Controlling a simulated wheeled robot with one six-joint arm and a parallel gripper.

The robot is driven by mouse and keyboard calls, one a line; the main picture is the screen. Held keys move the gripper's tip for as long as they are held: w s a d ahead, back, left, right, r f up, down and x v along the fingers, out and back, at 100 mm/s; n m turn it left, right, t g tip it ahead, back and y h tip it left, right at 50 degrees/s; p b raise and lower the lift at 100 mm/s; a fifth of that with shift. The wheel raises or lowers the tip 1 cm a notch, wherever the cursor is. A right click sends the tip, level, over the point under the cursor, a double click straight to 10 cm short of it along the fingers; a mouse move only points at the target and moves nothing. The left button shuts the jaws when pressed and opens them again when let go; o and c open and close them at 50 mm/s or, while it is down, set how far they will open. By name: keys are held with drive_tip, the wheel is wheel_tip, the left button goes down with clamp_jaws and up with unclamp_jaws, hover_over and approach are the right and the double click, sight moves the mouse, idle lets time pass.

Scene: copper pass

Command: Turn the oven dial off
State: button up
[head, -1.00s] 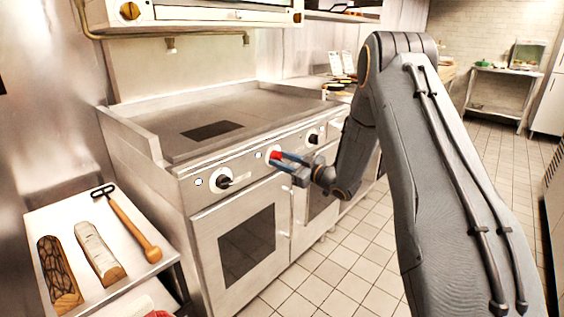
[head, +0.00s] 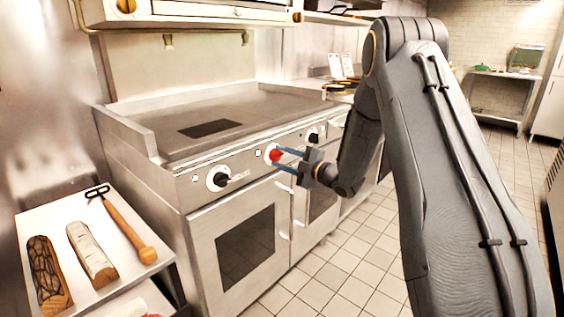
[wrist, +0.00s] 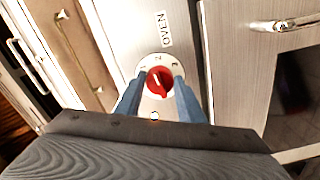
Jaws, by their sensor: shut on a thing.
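The oven dial (head: 274,155) is a red knob on a white disc on the range's front panel. In the wrist view the red knob (wrist: 160,82) sits below the printed word OVEN, with small figures around its disc. A pale mark on the knob stands tilted. My gripper (head: 278,157) reaches the knob from the right in the head view, one blue finger above the other. In the wrist view my gripper (wrist: 160,85) has a finger on either side of the knob and is shut on it. The fingers hide part of the disc's sides.
Black knobs (head: 218,179) and (head: 313,136) flank the dial. Oven doors with handles (head: 284,215) lie below the panel. A side shelf (head: 110,272) at the left holds two log-like pieces and a wooden-handled tool. The tiled floor in front is clear.

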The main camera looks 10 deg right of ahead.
drive_tip(key=n+b, duration=0.2)
drive_tip(key=n, duration=0.1)
drive_tip(key=shift+d+n, duration=0.1)
drive_tip(key=shift+n, duration=0.2)
drive_tip(key=n+b, duration=0.3)
drive_tip(key=n, duration=0.1)
drive_tip(key=shift+n, duration=0.3)
drive_tip(key=n+b, duration=0.4)
drive_tip(key=shift+b, duration=0.3)
drive_tip(key=n+b, duration=0.4)
drive_tip(key=shift+r, duration=0.1)
drive_tip(key=shift+n, duration=0.3)
drive_tip(key=o, duration=0.9)
drive_tip(key=shift+o, duration=0.7)
